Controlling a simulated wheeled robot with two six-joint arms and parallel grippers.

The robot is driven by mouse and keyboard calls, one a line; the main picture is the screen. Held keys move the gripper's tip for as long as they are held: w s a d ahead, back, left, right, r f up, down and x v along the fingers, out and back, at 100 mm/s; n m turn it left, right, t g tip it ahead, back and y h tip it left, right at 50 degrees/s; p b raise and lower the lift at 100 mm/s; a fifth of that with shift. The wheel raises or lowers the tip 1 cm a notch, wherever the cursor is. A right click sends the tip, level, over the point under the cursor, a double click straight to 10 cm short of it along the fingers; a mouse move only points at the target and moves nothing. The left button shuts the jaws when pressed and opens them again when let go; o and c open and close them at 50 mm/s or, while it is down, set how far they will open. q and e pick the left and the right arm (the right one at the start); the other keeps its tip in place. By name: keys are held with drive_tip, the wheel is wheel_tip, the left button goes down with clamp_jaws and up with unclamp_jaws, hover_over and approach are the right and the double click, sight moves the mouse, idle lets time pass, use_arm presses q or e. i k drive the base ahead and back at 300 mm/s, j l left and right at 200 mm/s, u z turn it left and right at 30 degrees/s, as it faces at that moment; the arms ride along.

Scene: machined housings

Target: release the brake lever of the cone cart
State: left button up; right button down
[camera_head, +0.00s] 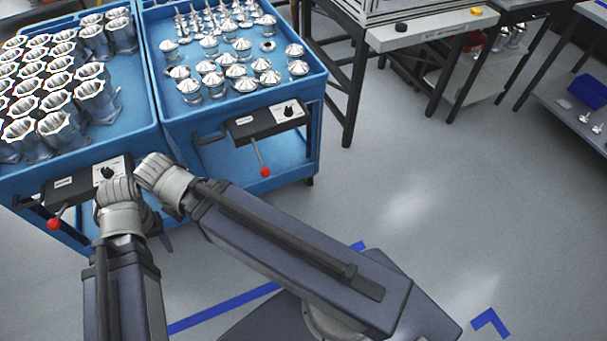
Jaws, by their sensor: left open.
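The cone cart (240,110) is the blue cart at top centre, its tray filled with shiny metal cones. A black brake box (265,121) sits on its front edge. Its brake lever (262,158) hangs down from the box and ends in a red knob. My left arm rises at the lower left. Its open gripper (161,236) is mostly hidden behind the wrist, low and well left of the lever. My right arm reaches in from the lower right, and its wrist is close beside the left wrist. Its gripper is hidden. Neither arm touches the lever.
A second blue cart (135,118) with fluted housings stands at left, with its own brake box (65,186) and red-knobbed lever (54,223) close to my wrists. A black-legged bench (430,30) stands behind right. The grey floor right of the cone cart is clear, with blue tape marks.

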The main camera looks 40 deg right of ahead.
sight(264, 173)
drive_tip(key=k+z, duration=0.1)
drive_tip(key=z, duration=0.9)
drive_tip(key=k, duration=0.4)
